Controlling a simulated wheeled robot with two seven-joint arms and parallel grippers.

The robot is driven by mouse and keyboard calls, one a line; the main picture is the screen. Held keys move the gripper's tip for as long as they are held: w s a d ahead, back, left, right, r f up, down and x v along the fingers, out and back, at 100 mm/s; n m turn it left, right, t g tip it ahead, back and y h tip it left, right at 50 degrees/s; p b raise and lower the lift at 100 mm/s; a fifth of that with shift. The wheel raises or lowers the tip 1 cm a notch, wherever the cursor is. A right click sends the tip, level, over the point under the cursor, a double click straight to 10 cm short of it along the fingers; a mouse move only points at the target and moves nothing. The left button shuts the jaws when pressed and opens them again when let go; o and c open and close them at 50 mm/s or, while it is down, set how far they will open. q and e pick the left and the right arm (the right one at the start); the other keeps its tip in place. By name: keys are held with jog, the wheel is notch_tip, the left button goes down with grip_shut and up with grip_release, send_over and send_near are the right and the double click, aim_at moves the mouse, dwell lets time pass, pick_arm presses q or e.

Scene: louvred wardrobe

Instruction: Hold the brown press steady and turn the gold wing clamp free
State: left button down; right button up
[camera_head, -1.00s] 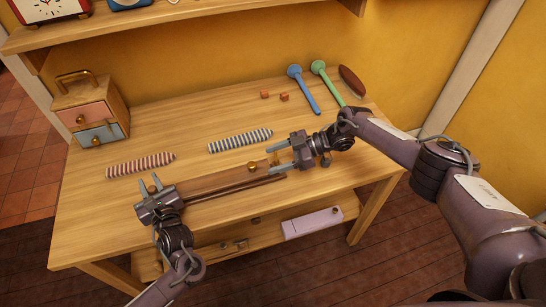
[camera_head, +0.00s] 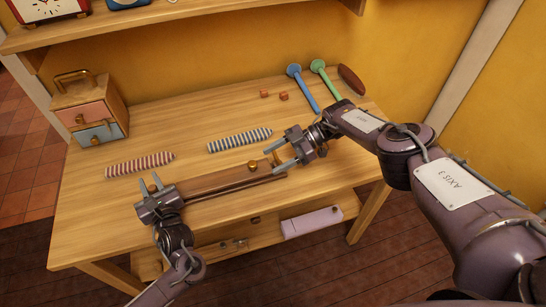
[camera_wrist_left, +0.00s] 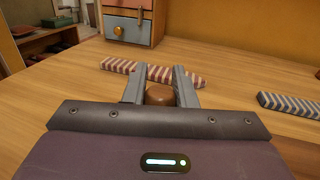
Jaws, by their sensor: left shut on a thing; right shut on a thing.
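The brown press (camera_head: 215,187) lies along the front of the table as a long brown bar. My left gripper (camera_head: 151,183) is shut on its left end. In the left wrist view, the press's rounded brown end (camera_wrist_left: 161,95) sits between the two grey fingers. A gold knob (camera_head: 252,167) stands on the press near its right end. My right gripper (camera_head: 273,160) is shut at the right end on the gold wing clamp (camera_head: 274,158), which is mostly hidden between its fingers.
A red striped roll (camera_head: 140,165) and a blue striped roll (camera_head: 240,140) lie behind the press. A small drawer box (camera_head: 90,110) stands at the back left. Blue (camera_head: 303,88) and green (camera_head: 328,82) round-headed sticks lie at the back right. A shelf below holds a pink box (camera_head: 312,223).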

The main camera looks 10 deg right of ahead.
jog(key=shift+r, duration=0.1)
jog(key=o, duration=0.7)
jog(key=v, duration=1.2)
pick_arm(q)
jog(key=c, duration=1.1)
grip_release()
